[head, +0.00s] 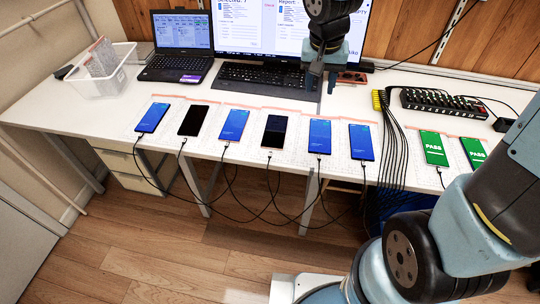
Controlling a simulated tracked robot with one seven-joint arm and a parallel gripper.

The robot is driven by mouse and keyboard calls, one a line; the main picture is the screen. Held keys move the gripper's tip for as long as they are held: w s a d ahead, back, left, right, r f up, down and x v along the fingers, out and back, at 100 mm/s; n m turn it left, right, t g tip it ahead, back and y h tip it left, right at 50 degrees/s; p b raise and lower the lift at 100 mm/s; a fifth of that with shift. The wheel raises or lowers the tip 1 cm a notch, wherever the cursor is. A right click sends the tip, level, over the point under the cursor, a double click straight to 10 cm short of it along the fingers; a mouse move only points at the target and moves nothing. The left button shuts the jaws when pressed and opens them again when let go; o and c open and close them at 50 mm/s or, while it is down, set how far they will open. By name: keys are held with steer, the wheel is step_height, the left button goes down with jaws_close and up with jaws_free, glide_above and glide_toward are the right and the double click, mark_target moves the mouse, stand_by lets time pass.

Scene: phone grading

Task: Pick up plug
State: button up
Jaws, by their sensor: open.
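Several black charging cables end in small plugs at the lower edges of the phones on the white table. One plug (269,154) is at a dark-screened phone (274,130), and another plug (319,157) is at a blue-screened phone (320,136). Another plug (439,172) is at a green phone marked PASS (433,148). Which plug is meant, I cannot tell. My gripper (321,83) points down with its fingers apart and nothing visible between them. It is in front of the monitor, above and behind the row of phones, apart from all plugs.
A laptop (182,44), a keyboard (262,75) and a monitor stand at the back. A white bin (100,76) is at the left. Yellow connectors (378,100) and a black multi-port hub (439,101) are at the right. Cables hang over the table's front edge.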

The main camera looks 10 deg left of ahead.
steer(key=g, duration=0.2)
glide_toward(270, 155)
steer(key=shift+d+f, duration=0.25)
steer(key=shift+f, duration=1)
steer(key=shift+a+f, duration=0.15)
steer(key=shift+f, duration=2.45)
steer(key=shift+f, duration=0.15)
steer(key=shift+c, duration=0.3)
jaws_close()
